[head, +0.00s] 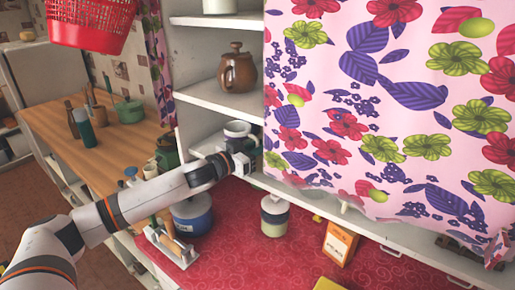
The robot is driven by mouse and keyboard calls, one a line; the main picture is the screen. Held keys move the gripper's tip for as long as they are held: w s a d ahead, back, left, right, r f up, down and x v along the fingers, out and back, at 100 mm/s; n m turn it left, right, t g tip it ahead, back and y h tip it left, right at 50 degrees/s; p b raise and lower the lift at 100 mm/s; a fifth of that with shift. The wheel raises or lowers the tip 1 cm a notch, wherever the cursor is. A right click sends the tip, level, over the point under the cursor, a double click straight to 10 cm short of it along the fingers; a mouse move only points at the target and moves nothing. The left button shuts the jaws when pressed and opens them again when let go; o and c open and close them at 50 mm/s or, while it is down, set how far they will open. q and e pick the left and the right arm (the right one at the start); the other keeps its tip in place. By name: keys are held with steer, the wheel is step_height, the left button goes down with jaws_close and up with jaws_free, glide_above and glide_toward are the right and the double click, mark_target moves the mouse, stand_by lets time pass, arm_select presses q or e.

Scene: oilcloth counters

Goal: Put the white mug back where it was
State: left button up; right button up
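A white cup-like object (238,129), perhaps the white mug, shows at the lower shelf, just above the end of my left arm. Another white vessel (219,5) stands on the upper shelf, cut off by the top edge. My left gripper (247,153) reaches in at the lower shelf beside the floral curtain. Its fingers are small and partly hidden, so I cannot tell whether they are open or hold the white object. My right gripper is out of view.
A brown jug (238,72) stands on the middle shelf. A floral curtain (390,90) covers the right side. Below are a blue pot (192,216), a pale jar (274,216) and an orange box (339,243) on the red oilcloth (235,255). A red basket (92,24) hangs upper left.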

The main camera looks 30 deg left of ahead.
arm_select(q)
steer(key=shift+o, duration=1)
steer(key=shift+r, duration=0.2)
steer(key=shift+s+f, duration=0.2)
steer(key=b+v, duration=0.3)
steer(key=v, duration=0.2)
steer(key=shift+s+a+f, duration=0.1)
steer(key=shift+s+f, duration=0.1)
steer(key=b+v, duration=0.1)
steer(key=v, duration=0.5)
steer(key=shift+r, duration=0.35)
steer(key=shift+s, duration=0.1)
